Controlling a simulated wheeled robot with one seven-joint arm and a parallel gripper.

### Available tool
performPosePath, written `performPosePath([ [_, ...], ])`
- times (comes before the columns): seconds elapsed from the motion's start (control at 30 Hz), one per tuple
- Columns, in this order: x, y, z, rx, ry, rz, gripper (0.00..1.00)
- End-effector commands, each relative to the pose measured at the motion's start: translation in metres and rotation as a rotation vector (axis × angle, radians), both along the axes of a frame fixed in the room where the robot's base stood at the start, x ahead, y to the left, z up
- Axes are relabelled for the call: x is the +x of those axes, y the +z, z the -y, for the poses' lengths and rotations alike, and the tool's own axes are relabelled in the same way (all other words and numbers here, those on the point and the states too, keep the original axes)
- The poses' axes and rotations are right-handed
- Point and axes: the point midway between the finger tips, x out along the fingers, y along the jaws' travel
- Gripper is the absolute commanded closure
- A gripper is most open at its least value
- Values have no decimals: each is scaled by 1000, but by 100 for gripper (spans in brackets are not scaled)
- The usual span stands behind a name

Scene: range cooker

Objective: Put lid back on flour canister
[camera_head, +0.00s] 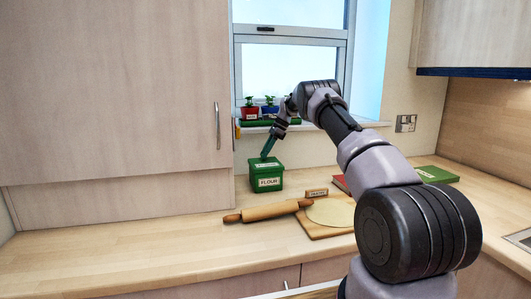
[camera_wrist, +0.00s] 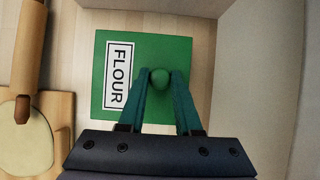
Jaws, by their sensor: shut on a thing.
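The green flour canister (camera_head: 268,183), a square box with a white FLOUR label, stands upright on the worktop near the back wall. Its green square lid (camera_head: 257,162) is at the top of the canister, with no clear gap between them in the head view. In the wrist view the lid (camera_wrist: 145,52) shows a FLOUR label and a round green knob (camera_wrist: 159,77). My gripper (camera_head: 265,157) comes down from above and is shut on the knob; its fingers (camera_wrist: 159,82) stand either side of it. The canister's body is hidden under the lid in the wrist view.
A rolling pin (camera_head: 265,212) lies in front of the canister. A board (camera_head: 316,233) with flat dough (camera_head: 332,212) is to the right, near a small labelled block (camera_head: 317,193). A green book (camera_head: 433,174) lies farther right. A tall cabinet (camera_head: 120,90) stands left. The front-left worktop is clear.

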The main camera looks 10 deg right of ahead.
Motion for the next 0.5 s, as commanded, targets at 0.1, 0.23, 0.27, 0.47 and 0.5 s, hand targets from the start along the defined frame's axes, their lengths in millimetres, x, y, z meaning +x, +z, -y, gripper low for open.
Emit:
performPosePath([
  [0.1,0,-1,0,0,0,0,100],
  [0.23,0,-1,0,0,0,0,100],
  [0.27,0,-1,0,0,0,0,100],
  [0.47,0,0,0,0,0,0,33],
  [0.5,0,0,0,0,0,0,32],
])
